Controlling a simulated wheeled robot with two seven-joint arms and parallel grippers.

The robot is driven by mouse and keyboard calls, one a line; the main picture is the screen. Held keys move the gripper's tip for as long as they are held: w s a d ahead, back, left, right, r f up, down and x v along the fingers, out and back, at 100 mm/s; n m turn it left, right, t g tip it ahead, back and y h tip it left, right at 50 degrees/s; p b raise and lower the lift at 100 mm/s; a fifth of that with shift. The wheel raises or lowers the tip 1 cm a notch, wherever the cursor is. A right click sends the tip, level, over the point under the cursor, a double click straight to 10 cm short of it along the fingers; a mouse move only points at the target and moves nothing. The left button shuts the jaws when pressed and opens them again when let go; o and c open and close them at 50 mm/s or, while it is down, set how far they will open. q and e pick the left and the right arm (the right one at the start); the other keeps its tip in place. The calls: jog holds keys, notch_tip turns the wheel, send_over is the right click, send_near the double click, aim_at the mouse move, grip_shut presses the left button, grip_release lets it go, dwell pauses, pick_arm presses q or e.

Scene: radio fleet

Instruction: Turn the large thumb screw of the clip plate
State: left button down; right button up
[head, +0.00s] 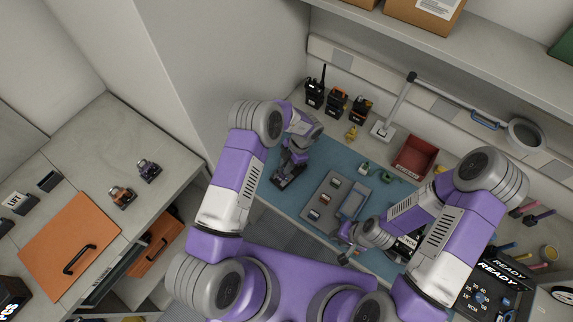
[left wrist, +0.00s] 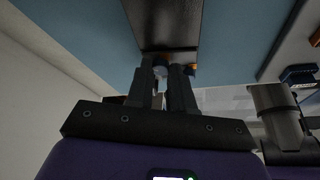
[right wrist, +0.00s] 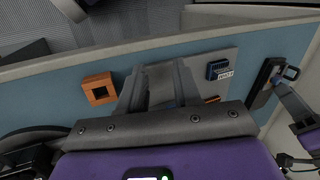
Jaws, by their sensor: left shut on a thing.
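A dark clip plate (head: 285,178) lies on the blue mat below my left gripper (head: 291,158). In the left wrist view the dark plate (left wrist: 165,25) is ahead of the fingertips. My left gripper (left wrist: 167,78) is shut on a small bluish knob at the plate's near end, which seems to be the large thumb screw (left wrist: 160,72). The fingers hide most of it. A small orange-topped part (left wrist: 191,69) sits just right of the fingers. My right gripper (right wrist: 160,70) is open over the grey tray, with nothing clearly held between its fingers.
The blue mat (head: 330,165) carries a grey tray (head: 312,190) with small blocks. An orange square frame (right wrist: 98,88) lies beside the right gripper. Several radios (head: 337,102) stand at the back. A red bin (head: 414,157) and a lamp (head: 400,105) stand behind the mat.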

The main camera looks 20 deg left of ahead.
pick_arm(q)
jog(key=m+t, duration=0.1)
jog(key=m, duration=0.2)
jog(key=shift+r+y+p, duration=0.1)
jog(key=shift+y+p, duration=0.2)
jog(key=shift+p, duration=0.05)
dwell(0.9)
jog(key=c, duration=1.3)
grip_release()
jog(key=shift+s, duration=0.1)
jog(key=shift+o, duration=0.2)
jog(key=v, duration=0.7)
jog(key=shift+d+r, duration=0.15)
jog(key=shift+r, duration=0.05)
